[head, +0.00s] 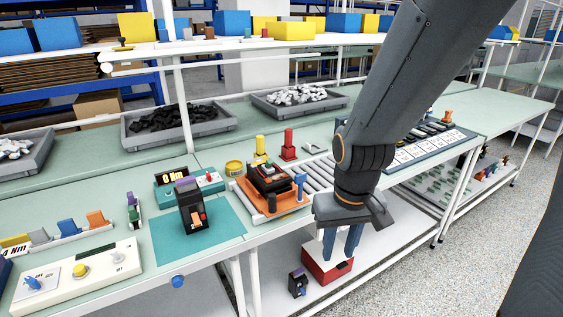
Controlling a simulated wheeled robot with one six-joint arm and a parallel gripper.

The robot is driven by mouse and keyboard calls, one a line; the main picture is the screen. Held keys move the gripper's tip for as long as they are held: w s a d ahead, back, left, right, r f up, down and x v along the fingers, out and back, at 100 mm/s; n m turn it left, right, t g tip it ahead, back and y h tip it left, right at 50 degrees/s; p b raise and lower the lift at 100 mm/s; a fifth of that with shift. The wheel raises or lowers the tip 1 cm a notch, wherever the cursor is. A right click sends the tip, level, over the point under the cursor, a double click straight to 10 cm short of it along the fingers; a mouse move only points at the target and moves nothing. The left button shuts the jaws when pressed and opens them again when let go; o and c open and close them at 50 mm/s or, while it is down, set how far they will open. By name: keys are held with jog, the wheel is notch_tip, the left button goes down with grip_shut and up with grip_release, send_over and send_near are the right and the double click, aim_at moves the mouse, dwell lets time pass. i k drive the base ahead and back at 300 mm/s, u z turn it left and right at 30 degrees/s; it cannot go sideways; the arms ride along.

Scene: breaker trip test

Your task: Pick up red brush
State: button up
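An upright red object (288,146) with a narrow handle and a wider red base stands on the green bench, right of a similar yellow one (260,148). It looks like the red brush, but its bristles cannot be made out. My gripper (342,256) is in front of the bench's front edge, lower and to the right of the red object, pointing down. Its two blue fingers are apart with nothing visibly held between them. Behind and below the fingers is a red box (318,272) on the lower shelf, partly hidden by them.
An orange tray (253,205) holding a black device is in front of the red object. A roller strip (318,176) lies to its right. Grey bins (178,142) of parts stand behind. A black breaker (193,207) stands on a teal mat (225,232). A pale control box (78,272) is at front left.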

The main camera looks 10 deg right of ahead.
aim_at(287, 132)
jog(key=z, duration=1.8)
jog(key=i, duration=0.9)
jog(key=u, duration=2.55)
